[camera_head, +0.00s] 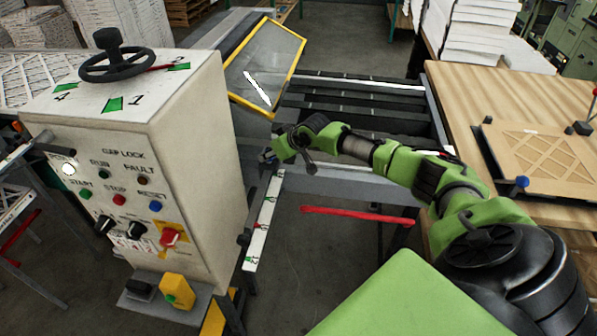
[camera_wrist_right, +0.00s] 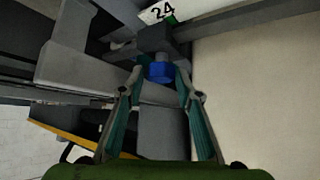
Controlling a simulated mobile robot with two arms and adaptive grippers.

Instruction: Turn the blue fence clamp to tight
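The blue fence clamp (camera_wrist_right: 161,72) is a round blue knob under a dark block, seen in the right wrist view. A bit of blue also shows at the tip of my right arm in the head view (camera_head: 267,155), mostly hidden by the gripper. My right gripper (camera_wrist_right: 160,80) is open, with one finger on each side of the knob. I cannot tell whether the fingers touch it. In the head view my right gripper (camera_head: 274,153) is at the front rail of the machine. My left gripper is not in view.
A white scale strip (camera_head: 262,222) runs forward beside the grey control box (camera_head: 205,160). A yellow-framed guard (camera_head: 265,65) stands behind the gripper. A red bar (camera_head: 357,214) lies below the arm.

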